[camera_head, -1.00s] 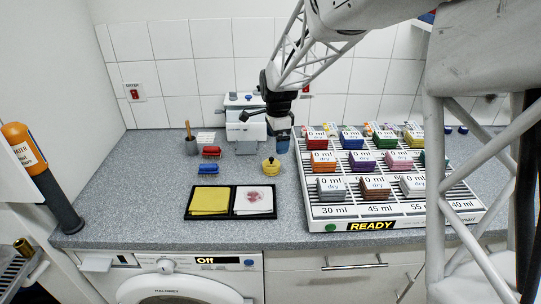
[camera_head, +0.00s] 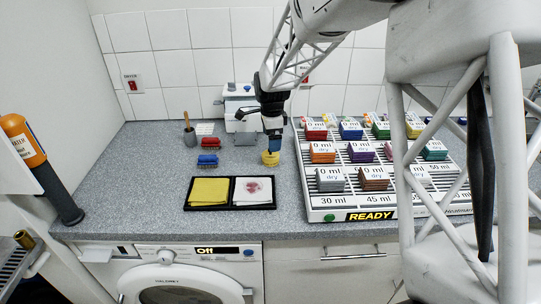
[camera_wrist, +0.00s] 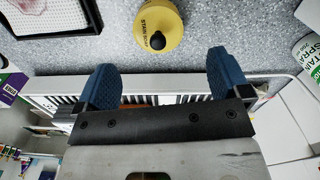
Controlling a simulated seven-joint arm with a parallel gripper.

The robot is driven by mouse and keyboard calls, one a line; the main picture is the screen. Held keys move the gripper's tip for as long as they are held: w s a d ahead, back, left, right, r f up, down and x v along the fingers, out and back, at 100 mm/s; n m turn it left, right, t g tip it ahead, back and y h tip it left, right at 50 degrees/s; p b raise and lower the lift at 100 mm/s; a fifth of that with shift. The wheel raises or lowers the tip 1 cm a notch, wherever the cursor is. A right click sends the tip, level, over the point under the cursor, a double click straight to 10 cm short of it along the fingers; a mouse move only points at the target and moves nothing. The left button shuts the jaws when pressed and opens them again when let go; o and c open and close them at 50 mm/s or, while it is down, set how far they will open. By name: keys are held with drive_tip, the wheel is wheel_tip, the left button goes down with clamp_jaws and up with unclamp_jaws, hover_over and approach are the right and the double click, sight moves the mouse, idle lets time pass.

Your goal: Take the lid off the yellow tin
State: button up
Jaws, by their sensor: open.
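The yellow tin (camera_head: 270,159) stands on the grey speckled counter, just left of the rack. In the wrist view the tin (camera_wrist: 170,14) is at the top centre, with printed lettering and a dark round knob (camera_wrist: 157,41) on its lid. The lid appears to be on the tin. My gripper (camera_head: 273,147) is just above the tin in the head view and partly covers its top. In the wrist view my gripper (camera_wrist: 164,76) is open, its two blue fingers wide apart and empty. The tin lies beyond the fingertips, not between them.
A large rack (camera_head: 322,200) with several coloured blocks stands close on the right. A black tray (camera_head: 230,206) with a yellow cloth and a stained white cloth lies in front. A white device (camera_head: 240,105) stands behind.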

drive_tip(key=shift+f, duration=0.25)
drive_tip(key=shift+f, duration=2.5)
drive_tip(key=shift+c, duration=0.4)
drive_tip(key=c, duration=0.9)
drive_tip(key=shift+r, duration=0.15)
